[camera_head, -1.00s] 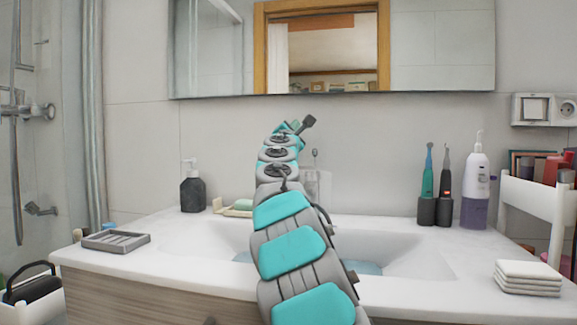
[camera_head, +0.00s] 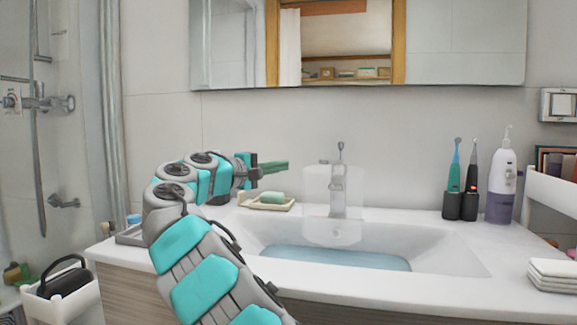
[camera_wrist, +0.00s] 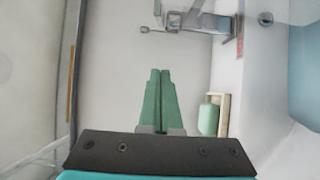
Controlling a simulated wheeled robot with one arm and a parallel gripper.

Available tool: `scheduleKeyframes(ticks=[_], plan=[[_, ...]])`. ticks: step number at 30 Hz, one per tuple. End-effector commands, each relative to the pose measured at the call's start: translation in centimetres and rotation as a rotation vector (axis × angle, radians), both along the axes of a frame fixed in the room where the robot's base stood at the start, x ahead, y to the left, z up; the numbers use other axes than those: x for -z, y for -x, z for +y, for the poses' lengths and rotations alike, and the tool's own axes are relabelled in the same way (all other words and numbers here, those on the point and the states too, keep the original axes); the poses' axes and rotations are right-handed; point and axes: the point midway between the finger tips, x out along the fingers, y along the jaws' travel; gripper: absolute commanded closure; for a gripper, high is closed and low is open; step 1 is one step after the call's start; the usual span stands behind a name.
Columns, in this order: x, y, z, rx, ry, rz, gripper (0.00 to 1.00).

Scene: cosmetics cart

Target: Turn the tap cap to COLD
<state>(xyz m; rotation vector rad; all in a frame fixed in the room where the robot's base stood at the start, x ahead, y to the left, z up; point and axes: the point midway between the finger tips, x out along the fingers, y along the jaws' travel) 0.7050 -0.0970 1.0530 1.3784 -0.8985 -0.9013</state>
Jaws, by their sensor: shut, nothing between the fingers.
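The tap (camera_head: 339,190) stands upright at the back of the basin, with a thin lever and cap (camera_head: 340,150) on top. A clear, see-through panel shape surrounds it. In the wrist view the tap (camera_wrist: 190,18) lies sideways at the top, right of my fingers, with its lever (camera_wrist: 152,29) pointing left. My gripper (camera_head: 274,166) is left of the tap and apart from it, about level with the cap. Its green fingers (camera_wrist: 160,100) are shut together and empty. Any COLD marking is too small to read.
A soap dish (camera_head: 266,204) with green soap sits below my gripper. The basin (camera_head: 440,255) holds bluish water. Two electric toothbrushes (camera_head: 461,185) and a white-purple bottle (camera_head: 500,185) stand at the right. Folded towels (camera_head: 555,274) lie front right. A mirror (camera_head: 460,45) hangs behind.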

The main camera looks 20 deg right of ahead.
Motion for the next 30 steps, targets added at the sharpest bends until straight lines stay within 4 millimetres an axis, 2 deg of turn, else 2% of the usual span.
scheduleKeyframes(ticks=[6, 14, 24, 30], plan=[[0.0, -1.7, -3.9, 0.000, -0.001, 0.000, 1.00], [-0.1, -3.3, -7.6, -0.001, 0.000, -0.001, 1.00], [0.2, -0.9, -9.1, -0.003, 0.004, -0.003, 1.00], [0.0, -0.2, -9.8, -0.002, 0.003, 0.000, 1.00]])
